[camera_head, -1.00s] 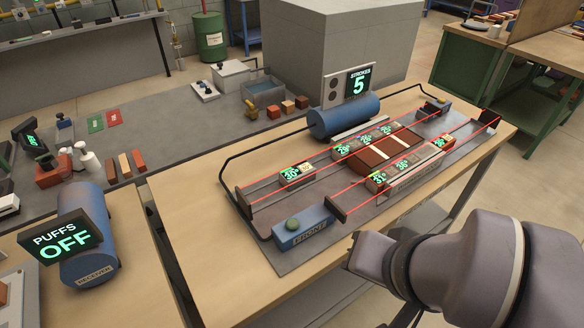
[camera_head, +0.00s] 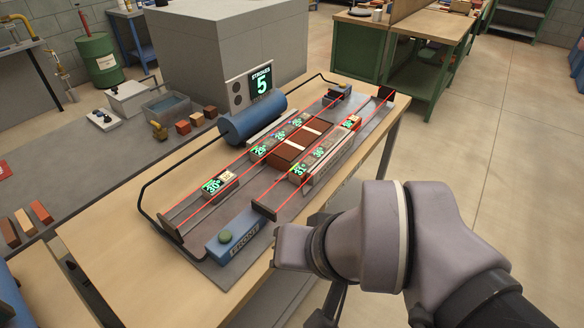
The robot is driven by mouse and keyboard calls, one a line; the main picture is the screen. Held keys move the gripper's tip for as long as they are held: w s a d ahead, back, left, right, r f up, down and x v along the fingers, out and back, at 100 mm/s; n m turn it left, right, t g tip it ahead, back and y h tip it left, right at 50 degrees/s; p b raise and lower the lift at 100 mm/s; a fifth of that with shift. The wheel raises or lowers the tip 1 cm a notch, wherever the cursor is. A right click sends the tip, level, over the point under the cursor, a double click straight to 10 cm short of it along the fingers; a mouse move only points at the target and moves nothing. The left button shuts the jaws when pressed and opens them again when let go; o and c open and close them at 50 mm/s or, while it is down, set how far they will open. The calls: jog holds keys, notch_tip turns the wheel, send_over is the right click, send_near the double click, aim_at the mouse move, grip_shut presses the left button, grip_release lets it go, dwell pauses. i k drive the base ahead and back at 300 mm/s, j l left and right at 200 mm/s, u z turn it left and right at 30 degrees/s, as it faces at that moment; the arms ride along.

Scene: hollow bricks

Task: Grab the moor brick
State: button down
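I cannot tell which brick is the moor brick; no readable name shows. A brick with a green "30°" tag (camera_head: 216,187) and a pale label lies alone at the left of the rig, between the red beams. A row of tagged bricks (camera_head: 280,134) lies along the back of a large red-brown block (camera_head: 290,154). Another row, with a "31°" brick (camera_head: 300,170) at its near end, lies along the front. My arm is at the lower right, in front of the table and apart from every brick. My gripper's fingers do not show.
Red beams run along the rig between dark end posts. A blue "FRONT" box (camera_head: 240,238) is at the near end. Loose bricks (camera_head: 197,119) sit on the grey bench. Floor is clear at right.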

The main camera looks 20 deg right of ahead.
aim_at(217, 185)
jog(key=i+u, duration=0.75)
jog(key=k+l, duration=0.05)
